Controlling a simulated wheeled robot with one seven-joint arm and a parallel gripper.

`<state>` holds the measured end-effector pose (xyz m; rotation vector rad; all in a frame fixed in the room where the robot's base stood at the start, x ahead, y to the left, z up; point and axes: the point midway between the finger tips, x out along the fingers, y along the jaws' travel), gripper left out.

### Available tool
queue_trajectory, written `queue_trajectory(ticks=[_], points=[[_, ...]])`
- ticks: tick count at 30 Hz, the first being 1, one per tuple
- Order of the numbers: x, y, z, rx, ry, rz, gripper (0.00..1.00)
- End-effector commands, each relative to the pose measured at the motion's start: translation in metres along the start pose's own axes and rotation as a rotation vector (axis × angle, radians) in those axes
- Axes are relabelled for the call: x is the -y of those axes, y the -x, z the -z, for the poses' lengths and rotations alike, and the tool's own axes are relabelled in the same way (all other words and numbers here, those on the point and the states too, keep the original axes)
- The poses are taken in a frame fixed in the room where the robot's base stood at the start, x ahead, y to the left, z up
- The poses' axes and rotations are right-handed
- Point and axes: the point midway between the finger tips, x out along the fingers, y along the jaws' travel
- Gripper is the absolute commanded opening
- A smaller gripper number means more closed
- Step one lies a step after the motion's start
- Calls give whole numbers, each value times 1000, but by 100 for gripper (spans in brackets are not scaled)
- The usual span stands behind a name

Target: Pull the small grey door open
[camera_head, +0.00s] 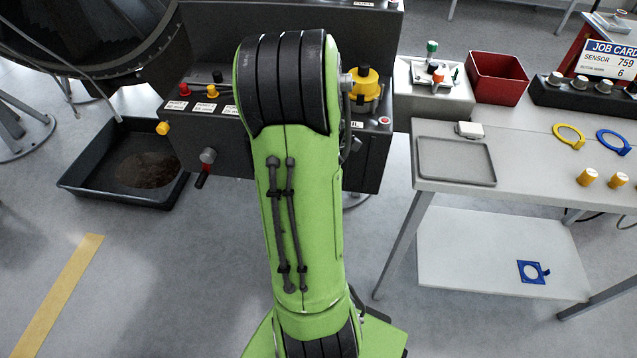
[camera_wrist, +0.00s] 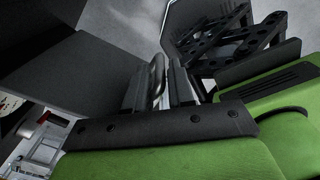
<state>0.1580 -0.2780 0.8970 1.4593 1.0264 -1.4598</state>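In the wrist view, my gripper (camera_wrist: 158,90) reaches forward, with dark fingers on either side of a narrow gap. A slim dark curved bar (camera_wrist: 156,72), which looks like a handle, stands between the fingers. I cannot tell whether the fingers touch it. A flat dark grey panel (camera_wrist: 85,85) lies just left of the fingers; it may be the small grey door, but its edges and hinge are not clear. In the head view, my green arm covers the middle of the dark console (camera_head: 210,135), and my gripper and the door are hidden behind it.
A black tray (camera_head: 90,185) sits on the floor at left below a large dark round casing (camera_head: 90,40). The right bench (camera_head: 530,185) holds a grey tray (camera_head: 455,180), a red bin (camera_head: 497,77) and coloured rings.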

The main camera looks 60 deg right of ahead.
Motion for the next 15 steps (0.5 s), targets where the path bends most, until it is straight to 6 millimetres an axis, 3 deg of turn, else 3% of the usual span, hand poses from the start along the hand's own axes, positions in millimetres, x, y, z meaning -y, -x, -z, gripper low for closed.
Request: queue_trajectory(ticks=[15], points=[[-1, 135, 0, 4, 0, -5, 23]])
